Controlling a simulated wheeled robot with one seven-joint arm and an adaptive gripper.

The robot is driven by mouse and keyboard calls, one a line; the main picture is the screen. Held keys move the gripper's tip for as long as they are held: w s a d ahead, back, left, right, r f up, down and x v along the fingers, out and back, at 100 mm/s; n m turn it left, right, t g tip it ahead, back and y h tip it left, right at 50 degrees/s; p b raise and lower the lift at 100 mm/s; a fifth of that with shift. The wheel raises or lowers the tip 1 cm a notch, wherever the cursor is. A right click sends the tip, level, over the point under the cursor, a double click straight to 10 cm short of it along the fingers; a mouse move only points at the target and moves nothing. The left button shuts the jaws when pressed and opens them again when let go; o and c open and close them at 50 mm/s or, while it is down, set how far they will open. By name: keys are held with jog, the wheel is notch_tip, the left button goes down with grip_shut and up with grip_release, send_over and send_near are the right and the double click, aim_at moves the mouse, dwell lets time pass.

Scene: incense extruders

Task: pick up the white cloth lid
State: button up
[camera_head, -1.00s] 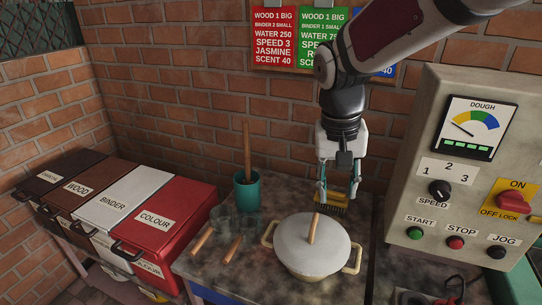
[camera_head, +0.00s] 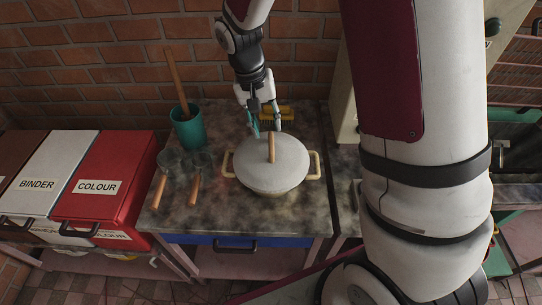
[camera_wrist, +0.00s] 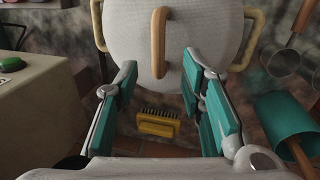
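The white lid (camera_head: 262,158) sits on a pot (camera_head: 272,190) with cream side handles. A light wooden handle (camera_head: 271,146) stands on the lid's top. The lid and its handle fill the top of the wrist view (camera_wrist: 205,25). My gripper (camera_head: 265,129) points down just behind the lid, at the pot's far side. In the wrist view its two teal-padded fingers (camera_wrist: 160,68) are spread apart with nothing between them. The fingertips reach towards the lid's edge; I cannot tell whether they touch it.
A yellow brush (camera_head: 290,114) lies behind the pot, near my gripper. Red COLOUR (camera_head: 110,170) and white BINDER bins are further left. The table front (camera_head: 240,221) is clear.

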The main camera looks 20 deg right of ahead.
aim_at(271, 138)
jog(key=shift+s+d+f+p, duration=0.15)
jog(key=shift+s+f+p, duration=0.05)
jog(key=shift+f, duration=0.75)
jog(key=shift+s+d+f+p, duration=0.15)
jog(key=shift+s+d+f, duration=0.05)
jog(key=shift+f, duration=0.7)
jog(key=shift+s+d+f+p, duration=0.15)
jog(key=shift+s+f+p, duration=0.05)
jog(key=shift+f, duration=0.75)
grip_shut()
